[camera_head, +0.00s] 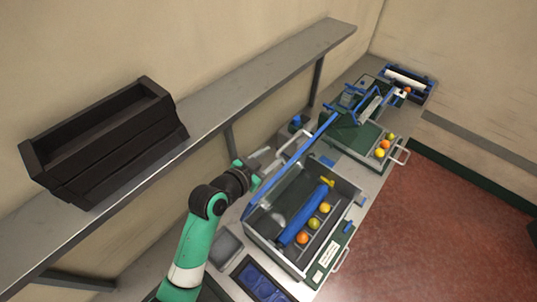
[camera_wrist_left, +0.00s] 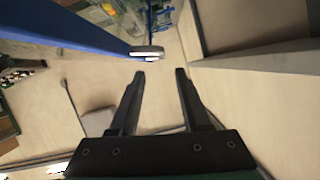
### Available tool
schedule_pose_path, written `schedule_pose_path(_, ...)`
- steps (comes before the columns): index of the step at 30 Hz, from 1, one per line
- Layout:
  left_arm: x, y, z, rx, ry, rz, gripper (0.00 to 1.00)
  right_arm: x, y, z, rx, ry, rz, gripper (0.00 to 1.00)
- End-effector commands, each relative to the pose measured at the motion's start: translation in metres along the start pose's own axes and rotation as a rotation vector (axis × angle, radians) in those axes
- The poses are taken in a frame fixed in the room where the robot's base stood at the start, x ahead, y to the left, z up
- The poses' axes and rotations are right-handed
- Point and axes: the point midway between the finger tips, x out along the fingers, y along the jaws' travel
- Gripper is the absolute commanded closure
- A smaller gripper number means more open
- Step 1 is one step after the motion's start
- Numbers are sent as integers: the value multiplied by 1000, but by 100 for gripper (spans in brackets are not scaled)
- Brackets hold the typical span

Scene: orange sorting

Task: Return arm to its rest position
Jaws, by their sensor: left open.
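My left arm, green and black, comes in from the lower left in the head view. Its gripper (camera_head: 268,160) is above the bench, at the left end of the near sorting machine. In the left wrist view the gripper (camera_wrist_left: 159,75) is open, with two dark fingers apart and nothing between them. A blue bar (camera_wrist_left: 70,32) shows to the left of the fingers there. My right gripper does not show in either view.
The near sorting machine (camera_head: 345,196) holds several oranges and yellow fruits beside a blue roller (camera_head: 305,213). A second machine (camera_head: 340,135) stands behind it. A grey shelf (camera_head: 240,95) carries a dark crate (camera_head: 100,160). Red floor (camera_head: 450,220) is clear at right.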

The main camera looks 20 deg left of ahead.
Motion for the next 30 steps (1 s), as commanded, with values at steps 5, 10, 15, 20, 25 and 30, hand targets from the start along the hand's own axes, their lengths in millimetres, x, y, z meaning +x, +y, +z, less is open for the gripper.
schedule_pose_path(5,0,0,0,0,0,0,53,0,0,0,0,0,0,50)
schedule_pose_path(10,0,0,-1,0,1,-1,53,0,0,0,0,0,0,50)
schedule_pose_path(15,-6,-13,-46,26,79,-26,53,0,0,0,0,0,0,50)
schedule_pose_path(20,-54,-43,-157,108,298,-141,53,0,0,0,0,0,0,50)
schedule_pose_path(25,-151,-67,-272,130,590,-296,53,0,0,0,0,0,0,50)
schedule_pose_path(30,-274,-74,-346,81,898,-420,53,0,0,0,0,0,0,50)
